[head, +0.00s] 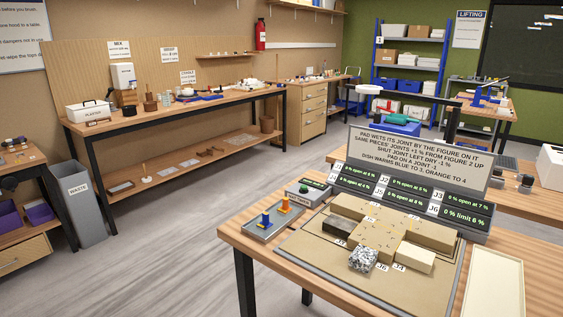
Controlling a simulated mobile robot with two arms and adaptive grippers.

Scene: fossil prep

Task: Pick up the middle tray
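Neither gripper shows in the head view. Several tray-like things are in view, and I cannot tell which is the middle tray. On the low shelf of the long bench lie small flat tray-like pieces: one at the near end (120,187), one further along (168,172) and one towards the far end (242,138). On the near table a small grey tray (259,237) holds a blue piece and an orange piece. A wide board (300,246) carries tan blocks and a speckled block. A long cream tray (497,285) lies at the right and looks empty.
The near table (240,240) fills the lower right, with a sign panel (418,158) at its back. A long bench (185,112) lines the left wall, with a grey waste bin (83,203) at its near end. Open floor (175,235) lies between.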

